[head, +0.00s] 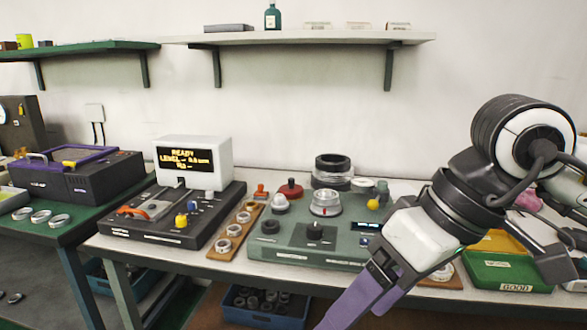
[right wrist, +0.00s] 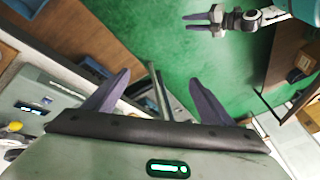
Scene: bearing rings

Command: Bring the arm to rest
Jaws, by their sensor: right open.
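My right arm comes in from the right in the head view, in front of the bench. Its purple-fingered gripper (head: 362,298) points down and left at the bench's front edge, partly cut off by the frame. In the right wrist view this gripper (right wrist: 157,96) has its two fingers wide apart with nothing between them, above a green floor. My left gripper (right wrist: 196,23) shows small at the top of the right wrist view, with its fingers apart and empty. The head view does not show it.
Metal rings (head: 222,245) lie on a wooden strip between the black gauge with a lit display (head: 183,157) and the grey-green machine (head: 290,252). A green bin marked GOOD (head: 512,288) sits behind my right arm. A blue crate (head: 262,318) of dark rings is below the bench.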

